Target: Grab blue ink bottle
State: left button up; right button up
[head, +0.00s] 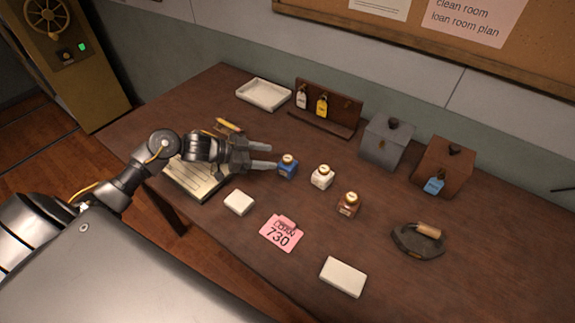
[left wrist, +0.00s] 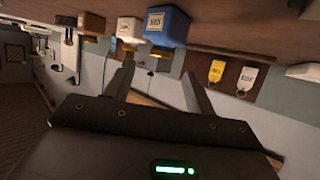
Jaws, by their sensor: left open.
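The blue ink bottle (head: 288,170) stands upright on the desk, with a cream label and a tan cap. My left gripper (head: 271,157) is open and empty, its two fingers reaching right with their tips just short of the bottle. In the left wrist view the blue bottle (left wrist: 166,27) shows beyond the fingertips of the open gripper (left wrist: 158,77), near the top edge. I see no contact between them. A white bottle (head: 322,178) and a brown bottle (head: 348,205) stand to its right. My right gripper is not in view.
A notebook (head: 190,181) lies under my left arm. A key rack (head: 345,97), a grey box (head: 384,145) and a brown box (head: 442,165) stand at the back; an iron (head: 418,242) is at right.

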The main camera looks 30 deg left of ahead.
aim_at(285, 159)
pick_arm(q)
jog(key=shift+x, duration=0.8)
jog(key=shift+w+d+f, duration=0.2)
jog(key=shift+w, duration=0.15)
jog(key=shift+s, duration=0.1)
jog(key=shift+d+p, duration=0.2)
jog(key=shift+p, duration=0.15)
jog(key=p+x, duration=0.1)
jog(key=x, duration=0.4)
jog(key=shift+f+p, duration=0.1)
jog(key=shift+p, duration=0.2)
jog(key=shift+a, duration=0.1)
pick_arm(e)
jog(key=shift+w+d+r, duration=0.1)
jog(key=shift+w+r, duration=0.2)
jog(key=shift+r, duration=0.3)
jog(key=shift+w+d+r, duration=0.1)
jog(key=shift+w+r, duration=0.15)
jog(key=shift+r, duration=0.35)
pick_arm(q)
jog(key=c, duration=1)
jog(key=shift+c, duration=0.2)
